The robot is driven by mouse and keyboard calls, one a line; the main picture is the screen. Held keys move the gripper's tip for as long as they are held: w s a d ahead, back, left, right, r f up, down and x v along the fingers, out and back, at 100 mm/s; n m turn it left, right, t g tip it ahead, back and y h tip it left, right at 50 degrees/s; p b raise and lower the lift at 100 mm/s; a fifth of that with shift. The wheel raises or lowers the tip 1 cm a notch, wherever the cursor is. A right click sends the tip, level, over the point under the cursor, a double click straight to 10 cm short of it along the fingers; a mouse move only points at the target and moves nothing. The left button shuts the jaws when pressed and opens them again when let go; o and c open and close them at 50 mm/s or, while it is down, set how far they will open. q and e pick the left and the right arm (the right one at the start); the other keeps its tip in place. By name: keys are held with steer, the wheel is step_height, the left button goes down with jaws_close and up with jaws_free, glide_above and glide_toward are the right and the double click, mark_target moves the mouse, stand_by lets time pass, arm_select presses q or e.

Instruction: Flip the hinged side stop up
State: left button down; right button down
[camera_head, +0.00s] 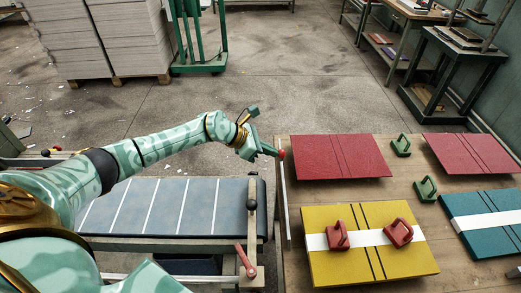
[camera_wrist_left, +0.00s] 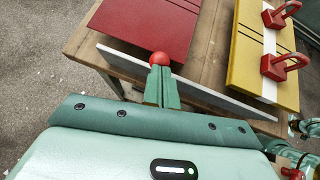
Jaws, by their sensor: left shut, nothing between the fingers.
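A long thin grey strip (camera_head: 284,205), which looks like the side stop, runs along the left edge of the wooden table. In the left wrist view the strip (camera_wrist_left: 215,92) passes behind my fingers. I cannot tell its exact tilt. In the left wrist view the red knob (camera_wrist_left: 160,58) lies just past the closed fingertips (camera_wrist_left: 160,72); contact is unclear.
Left of the strip is a blue feeder bed (camera_head: 165,207) with white lines. A wooden bar (camera_head: 250,225) with a black knob and a red lever (camera_head: 245,262) crosses its right end. Red, yellow (camera_head: 330,272) and teal boards with clamps cover the table.

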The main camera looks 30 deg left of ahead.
arm_select(q)
steer(key=shift+w+d+r, duration=0.2)
steer(key=shift+w+d, duration=0.15)
steer(key=shift+d, duration=0.3)
arm_select(e)
steer(key=shift+r, duration=0.1)
steer(key=shift+a, duration=0.15)
